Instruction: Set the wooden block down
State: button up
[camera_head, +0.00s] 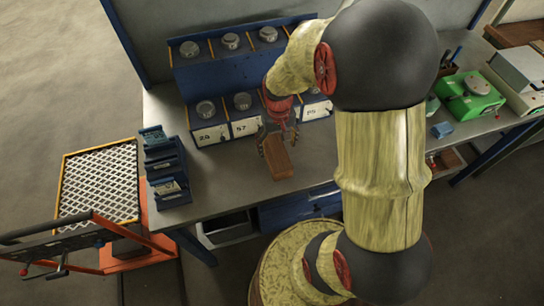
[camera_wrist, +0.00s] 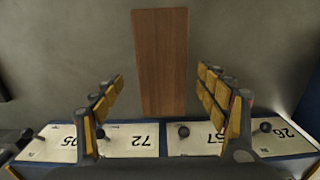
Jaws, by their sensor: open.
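The wooden block (camera_head: 278,158) is a brown rectangular piece on the grey workbench (camera_head: 230,180), in front of the labelled rack. In the wrist view the wooden block (camera_wrist: 162,62) lies lengthwise, with its near end between my finger tips and a gap on each side. My gripper (camera_head: 275,135) is at the block's far end in the head view. In the wrist view my gripper (camera_wrist: 160,85) has its two yellow-padded fingers spread wide, apart from the block. The exact height of the fingers over the bench cannot be told.
A blue rack (camera_head: 245,70) with round metal pieces and numbered white labels stands behind. Small blue bins (camera_head: 165,165) sit at the bench's left edge. A green case (camera_head: 470,95) is at the right. An orange-framed mesh cart (camera_head: 100,185) stands left. Bench left of the block is clear.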

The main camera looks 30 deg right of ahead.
aim_at(276, 152)
jog(key=f, duration=0.2)
jog(key=f+b, duration=0.1)
jog(key=f, duration=0.1)
jog(key=shift+s+a+f, duration=0.1)
jog(key=shift+s+a, duration=0.05)
jog(key=shift+a, duration=0.1)
jog(key=shift+f, duration=0.55)
jog(key=shift+r, duration=0.1)
jog(key=c, duration=1.7)
jog(key=shift+r, duration=0.1)
